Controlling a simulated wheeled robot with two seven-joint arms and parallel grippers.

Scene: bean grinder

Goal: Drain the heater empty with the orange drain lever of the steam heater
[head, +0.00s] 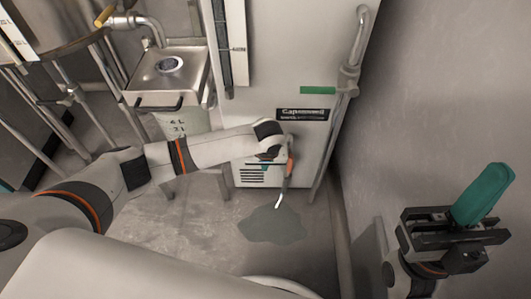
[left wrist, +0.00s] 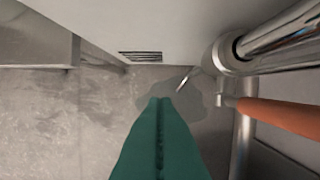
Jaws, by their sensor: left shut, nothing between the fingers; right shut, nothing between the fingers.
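The steam heater is the tall white cabinet (head: 285,60) with a dark label. Its orange drain lever (head: 290,165) is low on its front, partly hidden by my left wrist; it also shows in the left wrist view (left wrist: 282,116), extending right from beside a metal pipe (left wrist: 275,40). A thin bright stream (head: 279,200) falls below the lever into a dark puddle (head: 272,224) on the floor. My left gripper (left wrist: 160,100) is shut and empty, left of the lever and apart from it. My right gripper (head: 490,175) is shut and empty at the far right.
A green-handled lever (head: 318,90) is higher on the heater's pipe. A grey wall (head: 440,90) is close on the right.

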